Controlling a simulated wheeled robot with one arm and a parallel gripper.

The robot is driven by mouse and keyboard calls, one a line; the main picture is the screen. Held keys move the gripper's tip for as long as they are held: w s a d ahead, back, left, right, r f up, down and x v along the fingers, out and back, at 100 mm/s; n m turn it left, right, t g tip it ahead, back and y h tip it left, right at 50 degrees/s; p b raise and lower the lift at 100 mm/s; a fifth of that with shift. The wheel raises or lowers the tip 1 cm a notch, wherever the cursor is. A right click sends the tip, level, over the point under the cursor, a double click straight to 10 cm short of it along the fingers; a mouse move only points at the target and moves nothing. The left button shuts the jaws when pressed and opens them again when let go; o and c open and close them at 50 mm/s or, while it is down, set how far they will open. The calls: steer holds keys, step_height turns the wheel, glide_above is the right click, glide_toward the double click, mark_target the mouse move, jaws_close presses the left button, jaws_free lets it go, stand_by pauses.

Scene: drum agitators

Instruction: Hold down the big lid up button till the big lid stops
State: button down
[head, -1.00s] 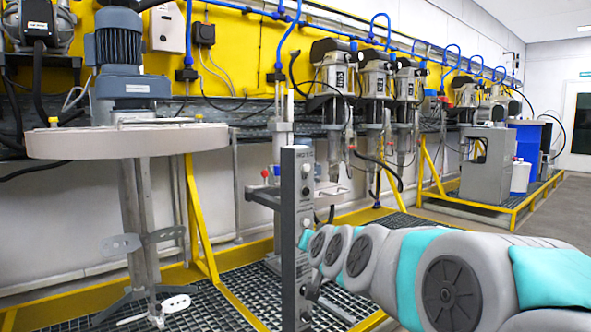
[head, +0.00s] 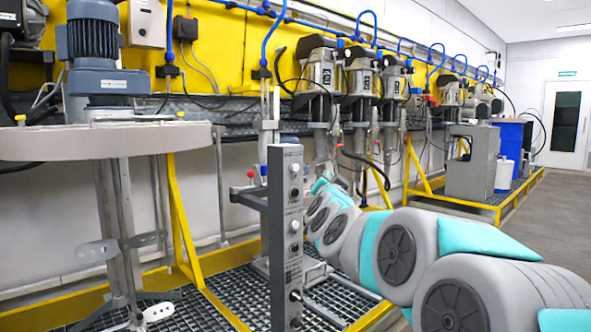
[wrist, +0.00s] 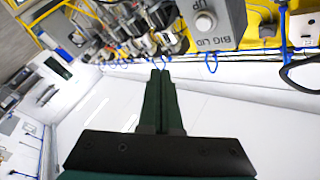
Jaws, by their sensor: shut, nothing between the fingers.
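The big lid (head: 105,141) is a wide pale disc at the left of the head view, with a blue motor (head: 92,42) above it and agitator shafts below. A grey control column (head: 285,235) with several knobs and buttons stands at the middle. In the wrist view, a grey box labelled BIG LID carries a round, light button marked UP (wrist: 204,22) at the top. My gripper (wrist: 160,72) is shut and empty, its dark fingertips below and left of the button in the picture, seemingly apart from it. In the head view I cannot make out my gripper.
Pump units (head: 318,80) hang along the yellow wall behind the column. Yellow frames (head: 178,215) and a grated floor (head: 240,295) surround it. A grey cabinet (head: 472,160) and a blue drum (head: 512,140) stand at right, beside open floor.

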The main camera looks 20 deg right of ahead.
mark_target(295, 168)
steer(key=w+a+p, duration=0.3)
steer(key=w, duration=0.5)
steer(key=shift+w+p, duration=0.15)
steer(key=shift+p, duration=0.2)
steer(key=shift+w+a, duration=0.1)
steer(key=shift+w, duration=0.05)
stand_by(1.8)
steer(key=shift+w, duration=0.2)
